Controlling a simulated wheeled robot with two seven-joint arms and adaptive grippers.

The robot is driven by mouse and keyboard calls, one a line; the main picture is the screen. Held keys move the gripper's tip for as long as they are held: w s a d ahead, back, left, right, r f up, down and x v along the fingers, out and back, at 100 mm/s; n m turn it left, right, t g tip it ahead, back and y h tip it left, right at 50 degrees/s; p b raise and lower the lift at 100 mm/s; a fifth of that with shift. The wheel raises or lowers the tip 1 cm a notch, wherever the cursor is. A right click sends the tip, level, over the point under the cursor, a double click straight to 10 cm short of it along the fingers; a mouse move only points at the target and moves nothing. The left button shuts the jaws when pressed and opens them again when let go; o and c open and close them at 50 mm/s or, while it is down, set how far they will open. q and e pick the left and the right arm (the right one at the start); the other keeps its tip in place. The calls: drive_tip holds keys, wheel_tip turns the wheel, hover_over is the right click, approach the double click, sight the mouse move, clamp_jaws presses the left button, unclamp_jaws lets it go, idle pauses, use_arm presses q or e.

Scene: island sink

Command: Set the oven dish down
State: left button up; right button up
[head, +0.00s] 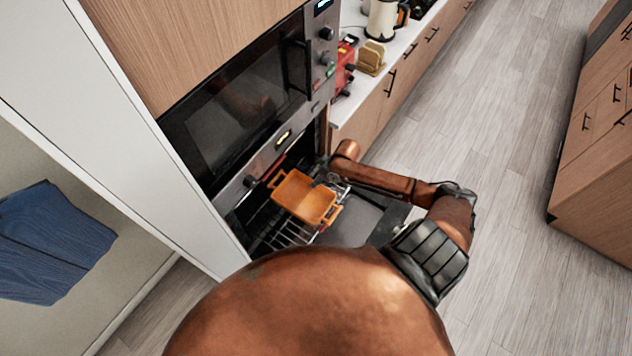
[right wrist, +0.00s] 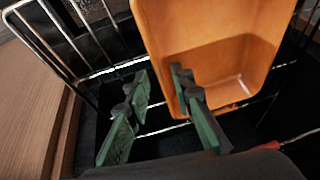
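The orange oven dish (head: 303,199) is at the wire rack (head: 283,236) in the open oven. It looks level and upright; whether its whole base touches the rack is hard to tell. In the right wrist view the dish (right wrist: 220,65) fills the upper right, with rack wires below and beside it. My right gripper (head: 327,182) is at the dish's far right side. Its green-padded fingers (right wrist: 160,108) stand apart, with a dark gap between them. One finger overlaps the dish's edge; the other is clear of it. I see no grip on the dish. My left gripper is out of view.
The lowered oven door (head: 362,221) lies right of the rack. A second oven (head: 245,110) with a dark glass front is above. A counter (head: 396,42) holds a red appliance (head: 343,67) and a kettle (head: 381,19). The floor (head: 497,140) to the right is clear.

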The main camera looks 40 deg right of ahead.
drive_tip(key=v, duration=1)
drive_tip(key=shift+r, duration=0.15)
